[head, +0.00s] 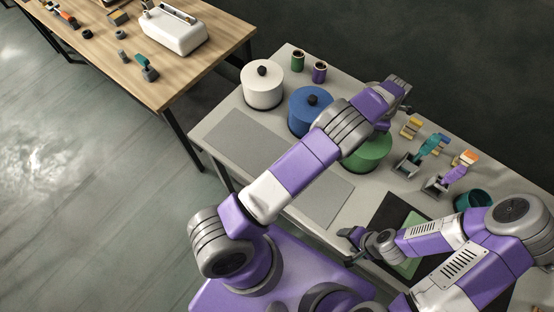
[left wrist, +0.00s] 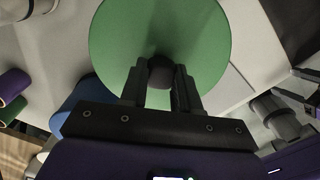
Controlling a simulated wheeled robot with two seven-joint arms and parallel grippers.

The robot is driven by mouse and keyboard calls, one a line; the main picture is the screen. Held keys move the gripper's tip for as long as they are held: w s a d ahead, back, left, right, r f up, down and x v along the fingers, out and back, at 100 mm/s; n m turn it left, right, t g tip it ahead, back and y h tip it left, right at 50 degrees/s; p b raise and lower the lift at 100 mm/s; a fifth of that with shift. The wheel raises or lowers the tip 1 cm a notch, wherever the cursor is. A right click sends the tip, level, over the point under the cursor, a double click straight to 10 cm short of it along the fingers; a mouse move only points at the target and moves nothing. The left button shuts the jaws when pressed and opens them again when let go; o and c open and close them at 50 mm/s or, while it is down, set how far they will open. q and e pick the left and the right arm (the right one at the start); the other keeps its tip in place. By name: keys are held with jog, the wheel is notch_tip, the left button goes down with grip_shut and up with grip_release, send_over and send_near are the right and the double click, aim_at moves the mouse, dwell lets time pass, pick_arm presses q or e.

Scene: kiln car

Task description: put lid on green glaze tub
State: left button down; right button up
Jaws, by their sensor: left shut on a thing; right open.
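In the left wrist view, my left gripper (left wrist: 160,76) is shut on the dark round knob (left wrist: 161,66) of a green lid (left wrist: 118,38). The wide green disc hides what is beneath it there. In the head view, the green tub or its lid (head: 374,153) shows partly behind my left arm. I cannot tell whether lid and tub touch. My left fingers are hidden by the arm in that view. My right gripper (head: 351,241) is open and empty, low over the table's near side, apart from the green tub.
A lidded white tub (head: 263,88) and a lidded blue tub (head: 298,115) stand left of the green one. Small tool holders (head: 408,166) and a teal cup (head: 461,203) stand to the right. Flat grey mats (head: 243,140) leave the near left clear.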

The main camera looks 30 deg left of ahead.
pick_arm(q)
jog(key=c, duration=0.7)
grip_release()
jog(key=shift+c, duration=0.2)
jog(key=shift+r, duration=0.15)
jog(key=shift+r+p, duration=2.6)
jog(key=shift+r, duration=1.3)
pick_arm(e)
jog(key=shift+r, duration=2.55)
jog(key=shift+f, duration=0.25)
pick_arm(q)
notch_tip(320, 180, up, 8)
jog(key=shift+f, duration=0.25)
